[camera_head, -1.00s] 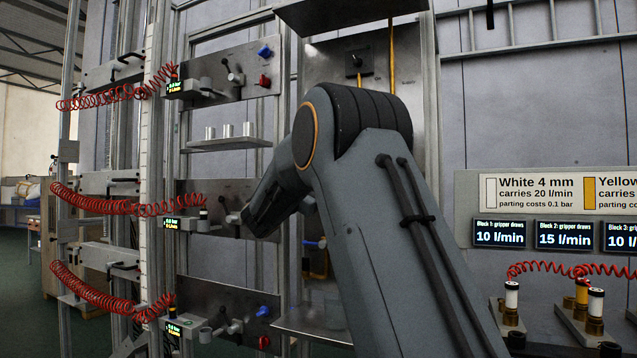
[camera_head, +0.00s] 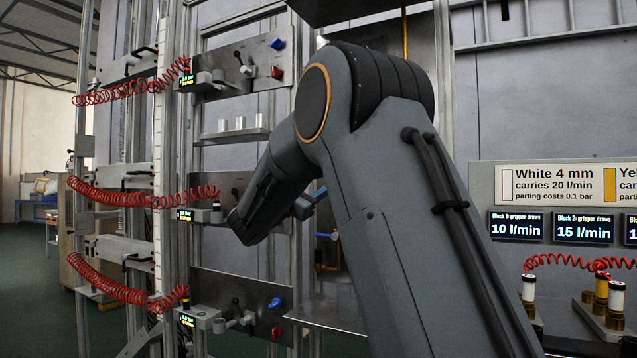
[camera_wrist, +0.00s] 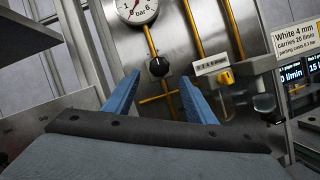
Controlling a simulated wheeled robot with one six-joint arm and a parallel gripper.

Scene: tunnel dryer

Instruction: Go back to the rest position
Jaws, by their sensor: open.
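My gripper shows in the wrist view (camera_wrist: 160,98) with its two blue fingers apart and nothing between them. Behind the fingers is a steel panel (camera_wrist: 150,60) with a round dial gauge (camera_wrist: 137,8), a black knob (camera_wrist: 159,66) and yellow tubes (camera_wrist: 191,22). In the head view my arm is bent at the elbow and reaches left in front of the frame. A blue finger tip (camera_head: 316,196) shows behind the forearm; most of the gripper is hidden there.
Steel valve panels (camera_head: 240,295) with red coiled hoses (camera_head: 120,285) stand at the left. A small shelf (camera_head: 234,136) holds several white cylinders. A sign (camera_head: 560,186) and display blocks (camera_head: 517,227) are at the right, above fittings (camera_head: 528,290). Open floor (camera_head: 35,275) lies far left.

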